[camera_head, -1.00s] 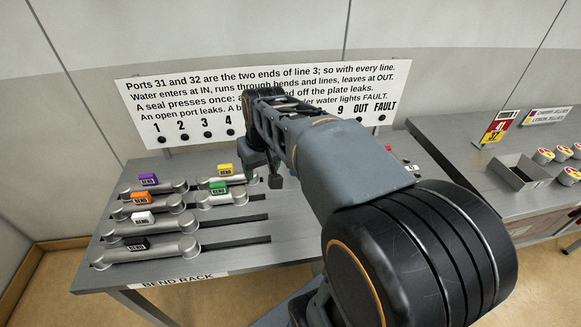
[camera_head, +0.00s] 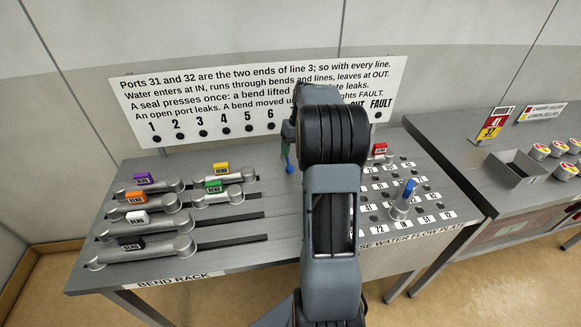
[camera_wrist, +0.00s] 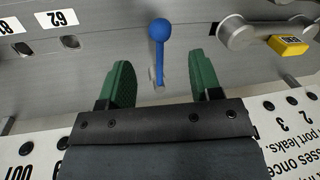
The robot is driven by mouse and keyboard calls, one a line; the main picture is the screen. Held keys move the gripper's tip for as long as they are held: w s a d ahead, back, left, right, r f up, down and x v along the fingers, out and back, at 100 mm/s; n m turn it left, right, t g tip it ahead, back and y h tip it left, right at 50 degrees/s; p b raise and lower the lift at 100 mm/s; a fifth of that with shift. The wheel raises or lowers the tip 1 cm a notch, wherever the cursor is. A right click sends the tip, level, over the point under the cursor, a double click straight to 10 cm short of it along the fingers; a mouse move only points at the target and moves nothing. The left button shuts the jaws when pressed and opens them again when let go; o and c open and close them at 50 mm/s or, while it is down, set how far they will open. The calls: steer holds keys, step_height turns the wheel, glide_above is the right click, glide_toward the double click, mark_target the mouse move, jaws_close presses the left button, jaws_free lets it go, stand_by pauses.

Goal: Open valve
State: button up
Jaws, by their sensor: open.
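A lever with a blue ball knob (camera_head: 289,168) stands at the back of the bench, between the bend rack and the flow plate. In the wrist view, the blue knob (camera_wrist: 160,30) and its stem show in the gap between my gripper's green fingers (camera_wrist: 160,72). The fingers are apart, one on each side of the lever, and neither visibly touches it. In the head view, my arm hides most of my gripper. A second blue handle (camera_head: 409,189) stands on a grey fitting at the front of the flow plate, near the IN label.
Several bends with coloured tags lie on the bend rack (camera_head: 236,229) at left. A red-tagged bend (camera_head: 379,149) sits at the back of the flow plate (camera_head: 437,218). The text sign (camera_head: 200,95) rises behind the bench. A side counter (camera_head: 455,135) holds an open tray (camera_head: 515,168).

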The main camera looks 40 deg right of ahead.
mark_target(291, 166)
steer(key=f, duration=0.3)
steer(key=a+f, duration=0.1)
steer(key=f, duration=0.3)
steer(key=shift+w+a+f, duration=0.15)
steer(key=shift+w+a, duration=0.05)
jaws_close()
stand_by(0.4)
